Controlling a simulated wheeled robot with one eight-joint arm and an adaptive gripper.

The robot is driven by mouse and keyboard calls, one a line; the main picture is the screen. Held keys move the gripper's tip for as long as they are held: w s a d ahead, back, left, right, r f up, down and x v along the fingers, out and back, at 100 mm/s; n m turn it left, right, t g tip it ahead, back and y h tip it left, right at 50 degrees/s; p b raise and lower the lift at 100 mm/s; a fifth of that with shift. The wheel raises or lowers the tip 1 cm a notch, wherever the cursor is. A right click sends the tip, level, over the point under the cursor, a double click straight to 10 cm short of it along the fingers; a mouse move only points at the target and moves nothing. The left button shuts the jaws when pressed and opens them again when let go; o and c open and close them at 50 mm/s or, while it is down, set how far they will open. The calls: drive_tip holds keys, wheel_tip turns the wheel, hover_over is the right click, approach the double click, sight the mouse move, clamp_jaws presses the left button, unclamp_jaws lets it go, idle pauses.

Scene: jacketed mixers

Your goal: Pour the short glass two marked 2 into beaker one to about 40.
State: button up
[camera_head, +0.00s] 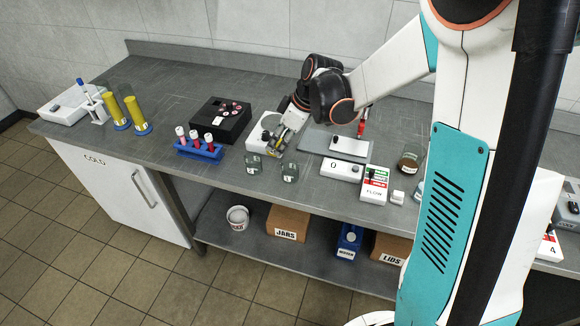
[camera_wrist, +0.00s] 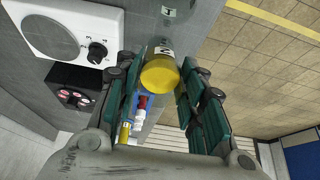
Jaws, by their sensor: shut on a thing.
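My gripper (camera_head: 290,128) is shut on a short glass (camera_wrist: 160,70) holding yellow liquid. In the head view the held glass is mostly hidden by my gripper, above the bench near a white mixer. Two small clear glass vessels stand below my gripper, a left one (camera_head: 253,165) and a right one (camera_head: 289,171). Both carry small labels too small to read here. A label that looks like 1 shows beyond the held glass in the wrist view.
The white mixer with a knob (camera_wrist: 62,28) stands close by. A black box (camera_head: 220,119) and a blue rack of red-filled tubes (camera_head: 198,150) are to the left. A grey plate (camera_head: 314,138) and white boxes lie to the right. The bench's front edge is near.

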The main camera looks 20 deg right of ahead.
drive_tip(key=shift+f+t+y+b, duration=0.7)
drive_tip(key=shift+f+y+b, duration=0.35)
drive_tip(key=shift+b, duration=0.35)
drive_tip(key=shift+d+f+t+y+b, duration=0.1)
drive_tip(key=shift+f+t+y+b, duration=0.25)
drive_tip(key=shift+t+y+b, duration=0.45)
drive_tip(key=shift+s+d+f+t+y+b, duration=0.15)
drive_tip(key=shift+t+y+b, duration=0.45)
drive_tip(key=shift+b, duration=1.2)
idle(4.0)
